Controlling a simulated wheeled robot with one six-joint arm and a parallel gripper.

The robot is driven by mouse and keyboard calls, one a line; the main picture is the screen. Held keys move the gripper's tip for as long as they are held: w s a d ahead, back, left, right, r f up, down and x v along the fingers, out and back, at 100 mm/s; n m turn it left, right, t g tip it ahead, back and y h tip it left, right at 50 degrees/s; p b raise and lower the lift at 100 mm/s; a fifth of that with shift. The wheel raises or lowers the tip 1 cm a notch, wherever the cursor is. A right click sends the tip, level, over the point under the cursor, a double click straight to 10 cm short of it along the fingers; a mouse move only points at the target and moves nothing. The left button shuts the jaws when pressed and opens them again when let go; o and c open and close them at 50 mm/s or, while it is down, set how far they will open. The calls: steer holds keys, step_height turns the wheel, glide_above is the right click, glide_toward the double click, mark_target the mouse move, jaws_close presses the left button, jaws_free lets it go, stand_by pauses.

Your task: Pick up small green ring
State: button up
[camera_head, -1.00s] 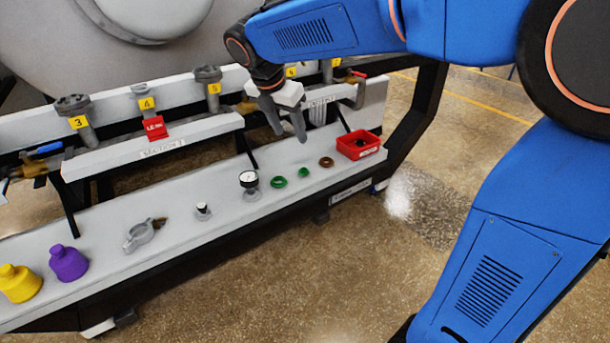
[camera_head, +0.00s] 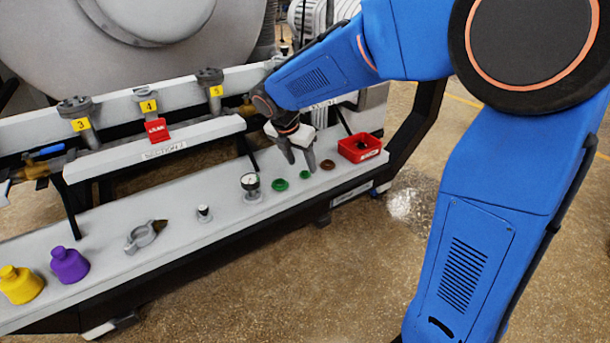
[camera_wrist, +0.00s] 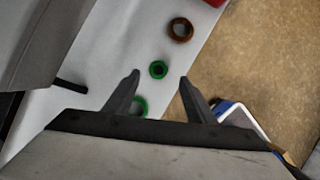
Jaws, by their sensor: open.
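The small green ring (camera_head: 305,174) lies flat on the light grey shelf, between a larger green ring (camera_head: 279,185) and a brown ring (camera_head: 327,164). My gripper (camera_head: 301,168) is open and empty, pointing down just above and behind the small ring. In the wrist view the small green ring (camera_wrist: 158,69) shows a little beyond the fingertips, between their lines. The brown ring (camera_wrist: 180,30) is farther out. The larger green ring (camera_wrist: 139,106) is partly hidden by the left finger of my gripper (camera_wrist: 159,76).
A red bin (camera_head: 360,147) stands at the shelf's right end. A gauge (camera_head: 250,186), a small fitting (camera_head: 204,213), a clamp (camera_head: 143,236), a purple bottle (camera_head: 69,265) and a yellow bottle (camera_head: 20,284) stand leftward. A raised rail with valves runs behind.

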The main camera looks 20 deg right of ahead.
mark_target(304, 173)
steer(key=shift+x, duration=2.25)
steer(key=shift+w+a, duration=0.1)
steer(key=shift+w, duration=0.05)
steer(key=c, duration=1.1)
